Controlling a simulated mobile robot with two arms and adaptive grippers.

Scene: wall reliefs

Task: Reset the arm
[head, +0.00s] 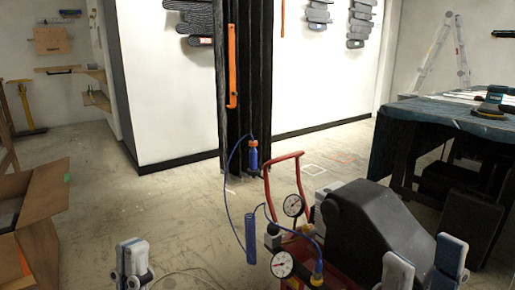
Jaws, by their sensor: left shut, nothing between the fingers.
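My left gripper (133,255) shows at the bottom edge, left of the middle. Its two fingers are together, with nothing seen between them. My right gripper (425,254) shows at the bottom edge on the right. Its two fingers stand apart, with a gap between them and nothing seen in it. Both point upward in the picture, and most of both arms is out of view.
A red-framed machine (325,250) with gauges and a black cover stands between my grippers. A blue coiled hose (250,238) hangs beside it. An open cardboard box (40,210) is at the left. A covered workbench (425,112) is at the right. Floor is clear at centre left.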

